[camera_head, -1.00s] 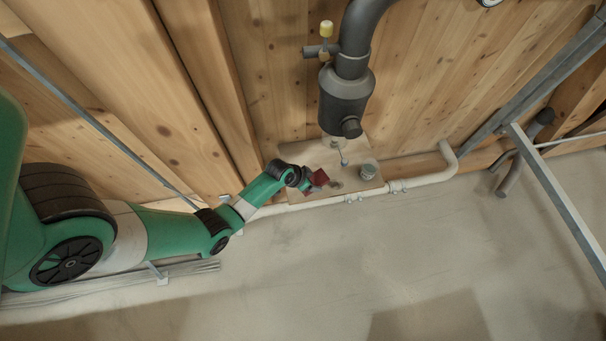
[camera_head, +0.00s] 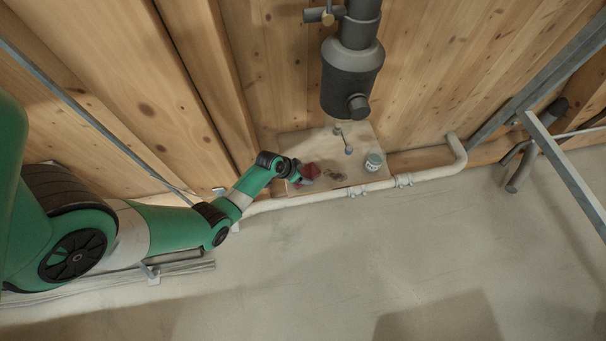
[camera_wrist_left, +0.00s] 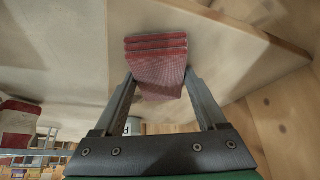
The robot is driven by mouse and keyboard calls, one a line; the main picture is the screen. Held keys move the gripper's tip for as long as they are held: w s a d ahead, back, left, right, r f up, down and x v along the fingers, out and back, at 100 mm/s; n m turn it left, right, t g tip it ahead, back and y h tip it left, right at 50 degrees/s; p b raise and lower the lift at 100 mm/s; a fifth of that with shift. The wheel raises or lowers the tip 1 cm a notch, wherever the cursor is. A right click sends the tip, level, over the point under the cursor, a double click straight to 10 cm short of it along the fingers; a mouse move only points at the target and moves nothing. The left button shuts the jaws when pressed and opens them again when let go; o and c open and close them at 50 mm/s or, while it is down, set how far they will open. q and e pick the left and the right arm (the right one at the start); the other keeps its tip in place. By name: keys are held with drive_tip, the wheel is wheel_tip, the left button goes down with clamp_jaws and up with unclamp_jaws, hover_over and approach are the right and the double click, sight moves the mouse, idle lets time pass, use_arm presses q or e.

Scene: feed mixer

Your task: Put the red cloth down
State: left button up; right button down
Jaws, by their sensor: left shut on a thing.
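The red cloth (camera_head: 310,171) is folded into a small layered bundle. My left gripper (camera_head: 298,176) is shut on it, at the left part of a pale board against the wooden wall. In the left wrist view the cloth (camera_wrist_left: 158,70) sits between the two fingers of my left gripper (camera_wrist_left: 159,80), its folded edges turned away from the palm. The board's surface is behind it there; I cannot tell whether the cloth touches it. My right gripper is not in view.
The board (camera_head: 295,145) also holds a small jar (camera_head: 373,161) to the right of the cloth and a thin rod with a round end (camera_head: 348,149). A dark grey mixer housing (camera_head: 350,75) hangs above. A pale pipe (camera_head: 430,173) runs along the board's front edge.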

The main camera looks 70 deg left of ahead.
use_arm(q)
drive_tip(key=shift+f, duration=0.2)
drive_tip(key=o, duration=1)
drive_tip(key=shift+c, duration=0.2)
drive_tip(key=shift+o, duration=1.3)
drive_tip(key=shift+d, duration=0.2)
drive_tip(key=shift+s+f, duration=0.1)
